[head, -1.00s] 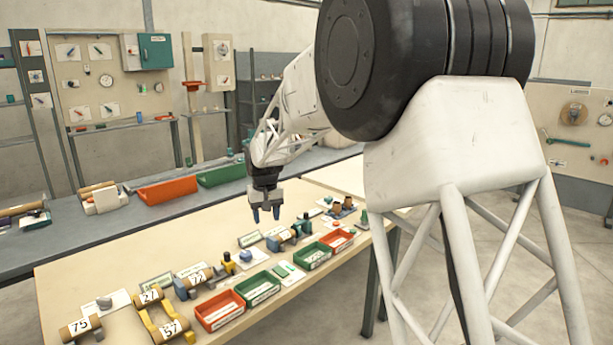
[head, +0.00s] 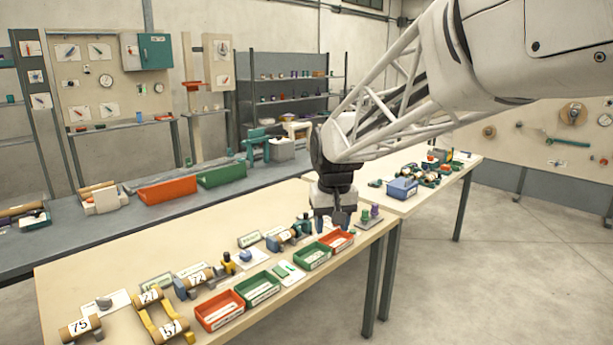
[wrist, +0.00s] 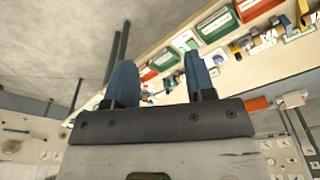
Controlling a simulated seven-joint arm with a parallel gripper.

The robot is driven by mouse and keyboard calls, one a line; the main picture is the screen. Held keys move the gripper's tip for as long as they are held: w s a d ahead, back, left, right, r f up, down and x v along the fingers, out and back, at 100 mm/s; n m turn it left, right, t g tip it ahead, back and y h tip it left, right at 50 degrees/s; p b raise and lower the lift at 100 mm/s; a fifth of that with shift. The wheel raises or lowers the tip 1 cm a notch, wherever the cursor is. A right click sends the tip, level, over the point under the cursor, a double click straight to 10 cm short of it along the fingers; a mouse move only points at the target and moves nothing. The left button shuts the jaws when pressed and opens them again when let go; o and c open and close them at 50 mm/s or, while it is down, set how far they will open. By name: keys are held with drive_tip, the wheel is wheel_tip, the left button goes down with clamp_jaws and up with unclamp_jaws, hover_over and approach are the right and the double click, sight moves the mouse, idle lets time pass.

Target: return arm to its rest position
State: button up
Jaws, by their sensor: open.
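My gripper (head: 332,217) is over the right end of the near worktable (head: 120,250) in the head view, close to the small spools and the red tray. In the wrist view its two blue fingers (wrist: 156,82) are apart with nothing between them. My white lattice arm reaches in from the upper right of the head view. The gripper partly hides the small parts behind it, and I cannot tell its exact height above the table.
Red trays (head: 220,310) and green trays (head: 258,288) line the near table edge. Numbered rolls (head: 80,326) lie at the left. A second table with a blue bin (head: 402,188) stands to the right. Larger red (head: 167,190) and green (head: 221,174) bins sit on the back bench. Open floor lies at right.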

drive_tip(key=s+d+f, duration=0.1)
drive_tip(key=s+d, duration=0.3)
drive_tip(key=s, duration=0.6)
drive_tip(key=s+d+f+m, duration=0.1)
drive_tip(key=s+d, duration=0.3)
drive_tip(key=s, duration=0.7)
drive_tip(key=s+d+f+m+t, duration=0.1)
drive_tip(key=s+d+f, duration=0.2)
drive_tip(key=s, duration=0.7)
drive_tip(key=shift+s+d+f, duration=0.2)
drive_tip(key=shift+s+d, duration=0.05)
drive_tip(key=shift+d, duration=0.7)
